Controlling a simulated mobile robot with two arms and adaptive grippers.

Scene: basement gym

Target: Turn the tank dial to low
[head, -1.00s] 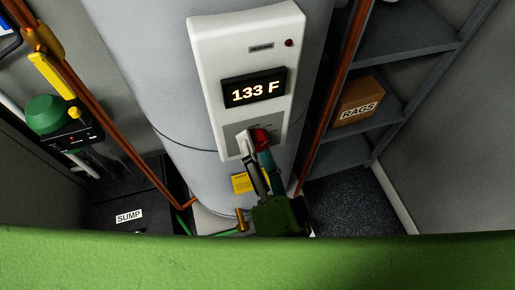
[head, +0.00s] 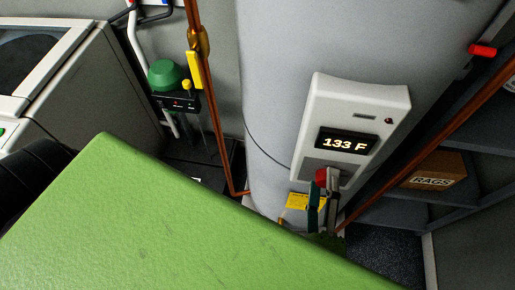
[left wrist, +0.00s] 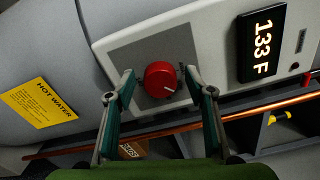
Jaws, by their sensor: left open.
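The tank (head: 285,70) is a grey cylinder with a white control panel (head: 390,97). The panel's display (head: 345,142) reads 133 F. The red dial (left wrist: 160,80) sits below the display in the head view, partly hidden there by my gripper (head: 327,178). In the left wrist view, a pale mark on the dial points to the lower right. My left gripper (left wrist: 160,76) is open, with one fingertip on each side of the dial; contact cannot be told. The dial's printed settings are not readable. My right gripper is not in view.
A yellow hot water label (left wrist: 38,101) is on the tank beside the panel. Copper pipes (head: 215,110) run on both sides of the tank. A shelf with a RAGS box (head: 434,171) stands at the right. A green-topped pump (head: 165,73) is at the left.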

